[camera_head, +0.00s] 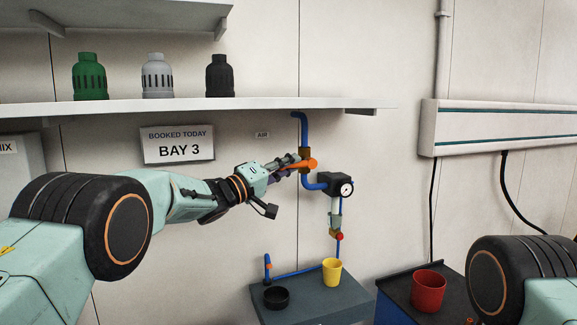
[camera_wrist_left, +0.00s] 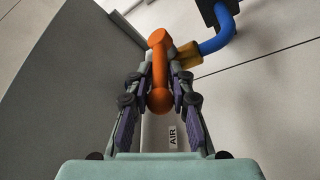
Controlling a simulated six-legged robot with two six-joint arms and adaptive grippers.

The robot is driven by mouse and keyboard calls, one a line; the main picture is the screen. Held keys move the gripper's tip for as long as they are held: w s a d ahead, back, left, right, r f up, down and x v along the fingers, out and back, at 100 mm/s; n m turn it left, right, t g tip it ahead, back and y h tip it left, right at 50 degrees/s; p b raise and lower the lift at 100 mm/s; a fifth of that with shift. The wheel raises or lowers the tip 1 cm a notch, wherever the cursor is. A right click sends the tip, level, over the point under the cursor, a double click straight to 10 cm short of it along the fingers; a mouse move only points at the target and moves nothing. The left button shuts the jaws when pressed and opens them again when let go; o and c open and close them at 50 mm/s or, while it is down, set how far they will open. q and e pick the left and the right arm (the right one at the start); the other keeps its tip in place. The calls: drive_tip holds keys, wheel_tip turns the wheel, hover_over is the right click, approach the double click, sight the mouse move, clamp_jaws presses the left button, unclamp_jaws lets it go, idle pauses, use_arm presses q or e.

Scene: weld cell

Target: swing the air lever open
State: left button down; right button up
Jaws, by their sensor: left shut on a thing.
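The orange air lever (camera_head: 312,163) sits on a brass valve (camera_head: 305,153) in the blue pipe on the wall. It points left from the valve, across the vertical pipe and slightly downward. In the left wrist view the lever (camera_wrist_left: 158,72) lies between the finger pads, its rounded end toward the palm. The brass valve body (camera_wrist_left: 188,54) shows beside it. My left gripper (camera_head: 291,163) is shut on the lever; its fingers (camera_wrist_left: 160,84) touch it from both sides. The fingers hide part of the lever in the head view. My right gripper is out of view.
A shelf (camera_head: 200,107) with bottles runs above my left arm. A pressure gauge (camera_head: 346,189) sits just right of and below the valve. Below stand a yellow cup (camera_head: 331,271), a black dish (camera_head: 276,298) and a red cup (camera_head: 428,291).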

use_arm(q)
drive_tip(key=shift+d, duration=0.1)
drive_tip(key=r+g+p, duration=0.1)
drive_tip(key=p, duration=0.3)
drive_tip(key=shift+r+m+y, duration=0.15)
drive_tip(key=shift+m+y, duration=0.15)
drive_tip(key=shift+y, duration=0.1)
drive_tip(key=shift+r+p, duration=0.2)
drive_tip(key=shift+p, duration=0.3)
drive_tip(key=shift+d+m+g+y, duration=0.15)
drive_tip(key=shift+m+g+y, duration=0.15)
drive_tip(key=shift+g+y, duration=0.25)
drive_tip(key=shift+d+r+m+g+y, duration=0.25)
drive_tip(key=shift+r+g+y, duration=0.2)
drive_tip(key=shift+g+y, duration=0.4)
drive_tip(key=shift+w, duration=0.1)
drive_tip(key=c, duration=1.6)
unclamp_jaws()
drive_tip(key=shift+o, duration=1.4)
drive_tip(key=shift+w, duration=0.1)
